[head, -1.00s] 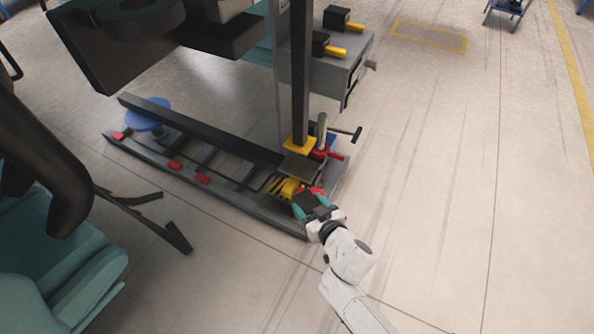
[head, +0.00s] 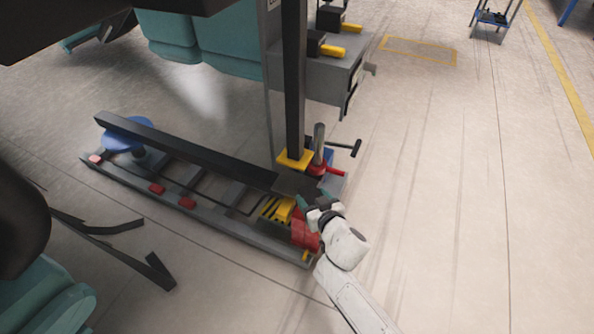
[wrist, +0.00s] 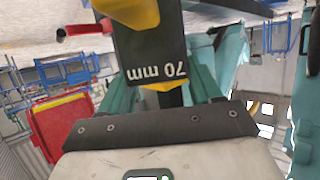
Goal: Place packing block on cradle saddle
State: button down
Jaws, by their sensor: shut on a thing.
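The packing block (wrist: 152,55) is black with a yellow end and a "70 mm" mark, which reads upside down in the wrist view. My gripper (wrist: 175,80) is shut on it, with teal fingers on either side. In the head view my gripper (head: 306,200) is at the right end of the low grey frame, and it mostly hides the block. A flat dark plate (head: 292,184) lies right beside the fingers, above a yellow striped part (head: 277,210). I take this plate as the cradle saddle, but cannot be sure. I cannot tell whether the block touches it.
A black post (head: 294,80) with a yellow foot (head: 295,159) rises just behind. A red handle (head: 328,171) and a black-ended lever (head: 345,147) stick out to the right. A grey shelf (head: 325,75) bears black blocks. Floor to the right is clear.

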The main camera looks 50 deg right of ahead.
jog(key=w+d, duration=0.1)
jog(key=w, duration=0.2)
jog(key=w+d, duration=0.2)
jog(key=w, duration=0.2)
jog(key=w+d, duration=0.2)
jog(key=w, duration=0.2)
jog(key=shift+w+d+r, duration=0.1)
jog(key=shift+w+d, duration=0.05)
jog(key=shift+w, duration=0.1)
jog(key=shift+s, duration=0.1)
jog(key=shift+f+b, duration=0.75)
jog(key=shift+b, duration=0.25)
jog(key=shift+c, duration=1)
grip_release()
